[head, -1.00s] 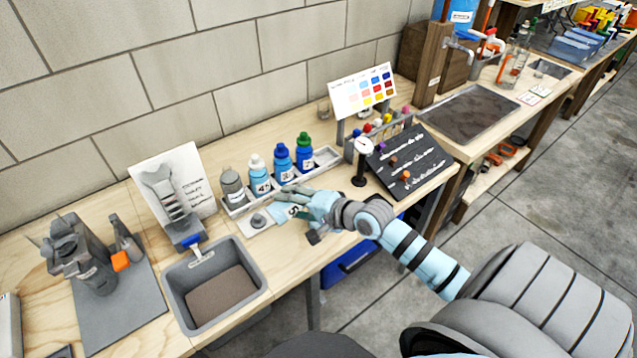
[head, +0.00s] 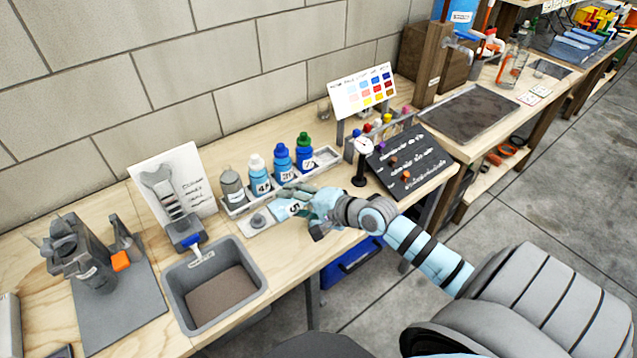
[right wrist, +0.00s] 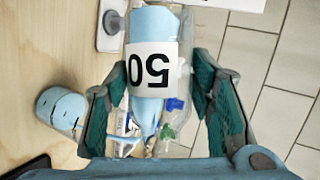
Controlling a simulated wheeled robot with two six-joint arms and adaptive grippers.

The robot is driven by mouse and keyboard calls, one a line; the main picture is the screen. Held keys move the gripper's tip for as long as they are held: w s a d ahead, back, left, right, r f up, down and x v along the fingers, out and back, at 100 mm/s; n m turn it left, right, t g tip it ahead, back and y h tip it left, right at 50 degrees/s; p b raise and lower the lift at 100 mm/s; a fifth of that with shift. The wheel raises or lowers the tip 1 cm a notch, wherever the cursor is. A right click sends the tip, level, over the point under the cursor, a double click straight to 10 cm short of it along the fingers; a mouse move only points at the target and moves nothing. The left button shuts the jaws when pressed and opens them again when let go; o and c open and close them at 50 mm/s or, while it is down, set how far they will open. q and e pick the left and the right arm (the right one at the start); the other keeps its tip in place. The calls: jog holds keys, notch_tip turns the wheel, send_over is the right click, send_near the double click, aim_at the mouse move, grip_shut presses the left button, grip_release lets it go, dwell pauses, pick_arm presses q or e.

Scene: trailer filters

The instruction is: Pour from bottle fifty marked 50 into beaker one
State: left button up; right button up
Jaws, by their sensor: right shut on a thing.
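Bottle fifty, light blue with a white label marked 50 (right wrist: 152,70), is between the fingers of my right gripper (right wrist: 162,108). In the head view the bottle (head: 289,208) leans over at the left end of my right gripper (head: 308,207), above the bench, in front of the bottle rack. My right gripper is shut on it. A round clear vessel with light blue contents (right wrist: 60,108) stands left of the fingers in the right wrist view. It may be beaker one, but I see no marking that says so. My left gripper is out of view.
A rack (head: 328,155) holds a grey bottle (head: 232,187) and several capped blue bottles behind my gripper. A grey knob on a pale plate (head: 258,220) is to the left. A grey bin (head: 177,312), a dial stand (head: 360,165) and a black sloped board (head: 410,165) stand nearby.

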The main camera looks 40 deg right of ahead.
jog(key=shift+d+r+m+y+b, duration=0.3)
jog(key=shift+r+m+y+b, duration=0.1)
jog(key=shift+r+m+y, duration=0.2)
dwell(1.9)
jog(key=shift+d+f+m+t+y+b, duration=0.15)
jog(key=shift+m+t+y+b, duration=0.2)
jog(key=shift+b, duration=0.55)
dwell(0.6)
